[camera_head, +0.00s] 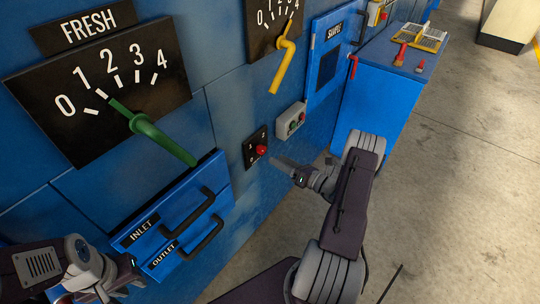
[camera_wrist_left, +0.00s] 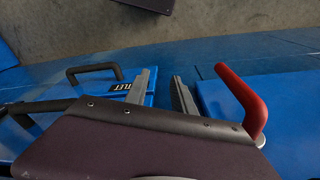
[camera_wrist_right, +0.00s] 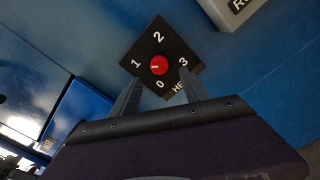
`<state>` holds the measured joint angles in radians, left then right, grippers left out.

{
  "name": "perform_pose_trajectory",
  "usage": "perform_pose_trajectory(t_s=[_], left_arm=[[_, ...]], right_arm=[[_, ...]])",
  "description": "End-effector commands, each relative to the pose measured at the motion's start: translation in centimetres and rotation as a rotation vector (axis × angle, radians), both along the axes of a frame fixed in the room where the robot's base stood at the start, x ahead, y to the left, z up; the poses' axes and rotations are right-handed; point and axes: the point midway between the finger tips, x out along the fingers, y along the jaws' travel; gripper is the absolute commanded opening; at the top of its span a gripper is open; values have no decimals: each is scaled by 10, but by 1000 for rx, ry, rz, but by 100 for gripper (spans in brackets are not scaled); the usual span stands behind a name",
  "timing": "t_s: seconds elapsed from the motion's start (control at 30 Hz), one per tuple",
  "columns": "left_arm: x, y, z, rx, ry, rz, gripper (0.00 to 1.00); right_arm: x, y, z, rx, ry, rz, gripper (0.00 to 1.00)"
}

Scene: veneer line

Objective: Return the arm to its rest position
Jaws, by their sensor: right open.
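My right arm reaches in from the lower right of the head view. Its gripper (camera_head: 280,162) is just right of the red knob (camera_head: 261,150) on a black dial plate. In the right wrist view the fingers (camera_wrist_right: 160,88) are apart and empty, below the red knob (camera_wrist_right: 159,65), with the plate's numbers 0 to 3 around it. My left gripper (camera_head: 125,280) is at the lower left of the head view, near the OUTLET drawer. In the left wrist view its fingers (camera_wrist_left: 160,85) are apart with nothing between them. Whether the right fingers touch the plate cannot be told.
A green lever (camera_head: 160,138) sticks out of the FRESH dial. A yellow lever (camera_head: 283,62) hangs from another dial. INLET and OUTLET handles (camera_head: 190,215) project at lower left. A grey button box (camera_head: 291,120) adjoins the knob. Open floor (camera_head: 460,200) lies to the right.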

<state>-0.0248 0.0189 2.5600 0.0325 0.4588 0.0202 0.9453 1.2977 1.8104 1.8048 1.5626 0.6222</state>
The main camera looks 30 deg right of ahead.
Motion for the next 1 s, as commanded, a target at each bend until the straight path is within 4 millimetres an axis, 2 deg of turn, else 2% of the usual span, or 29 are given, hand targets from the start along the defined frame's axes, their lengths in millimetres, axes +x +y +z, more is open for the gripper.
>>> perform_pose_trajectory(t_s=[0.1,0.2,0.67,0.73,0.77,0.87,0.9,0.97,1.0], left_arm=[[0,0,0,0,0,0,30],[0,0,0,0,0,0,30],[0,0,0,0,0,0,30],[0,0,1,0,0,0,30],[0,0,3,0,0,0,30],[0,0,13,0,0,0,30],[0,0,18,0,0,0,30],[0,0,27,0,0,0,30],[0,0,33,0,0,0,30]], right_arm=[[-15,-7,0,0,0,-2,54],[-20,-8,0,0,0,-1,54],[-20,-8,0,0,-1,1,54],[-19,-1,3,-13,3,27,54],[-18,7,7,-29,7,58,54],[-21,64,27,-161,35,281,54],[-29,97,37,-249,45,418,54],[-54,148,51,-422,45,665,54],[-78,177,58,-561,31,849,54]])
